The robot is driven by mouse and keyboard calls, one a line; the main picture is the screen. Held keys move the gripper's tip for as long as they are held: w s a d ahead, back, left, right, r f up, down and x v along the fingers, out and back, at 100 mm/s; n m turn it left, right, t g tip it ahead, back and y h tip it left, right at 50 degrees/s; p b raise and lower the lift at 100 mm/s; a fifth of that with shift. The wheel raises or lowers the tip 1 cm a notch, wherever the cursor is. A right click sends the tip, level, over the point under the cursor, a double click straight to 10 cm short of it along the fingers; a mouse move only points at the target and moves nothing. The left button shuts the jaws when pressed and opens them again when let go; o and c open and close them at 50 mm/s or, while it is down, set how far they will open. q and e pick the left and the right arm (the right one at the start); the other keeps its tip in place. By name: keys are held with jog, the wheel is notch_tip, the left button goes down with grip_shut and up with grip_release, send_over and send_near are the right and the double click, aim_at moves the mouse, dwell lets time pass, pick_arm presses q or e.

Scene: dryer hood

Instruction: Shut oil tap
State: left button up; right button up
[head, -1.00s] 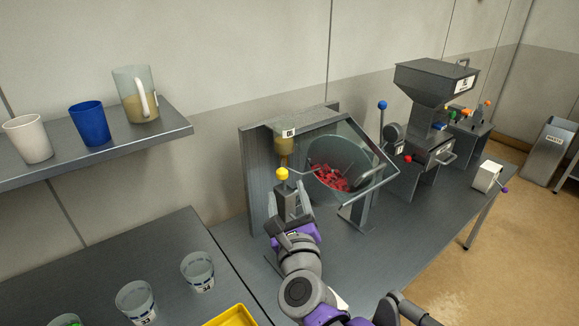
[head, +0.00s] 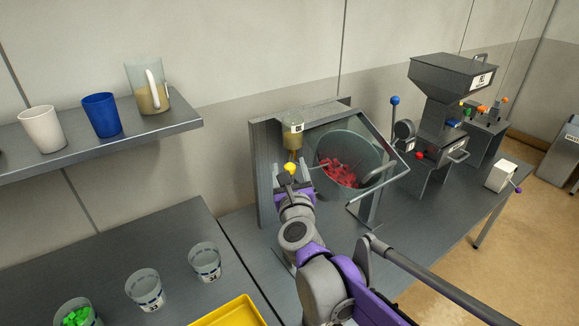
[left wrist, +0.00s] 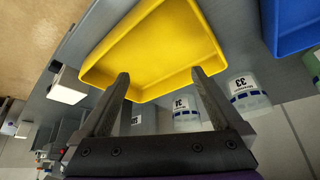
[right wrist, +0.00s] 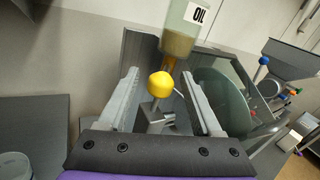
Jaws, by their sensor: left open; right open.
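The oil holder (head: 292,134), labelled OIL, hangs in the grey frame and also shows in the right wrist view (right wrist: 183,40). An amber neck or stream shows below it; I cannot tell which. The tap's round yellow knob (head: 290,167) sits just beneath. My right gripper (head: 293,174) is open at the knob. In the right wrist view, the knob (right wrist: 161,84) lies between the spread fingers (right wrist: 160,74), with visible gaps on both sides. My left gripper (left wrist: 160,74) is open and empty, by a yellow tray (left wrist: 155,50) in the left wrist view.
A drum (head: 348,160) with red pieces stands behind a clear guard, right of the tap. A grey hopper machine (head: 452,80) stands farther right. Several clear cups (head: 204,262) stand front left. A shelf (head: 100,142) holds a white cup, blue cup and jug.

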jog(key=shift+w, duration=0.2)
grip_shut()
dwell(0.3)
dwell(1.1)
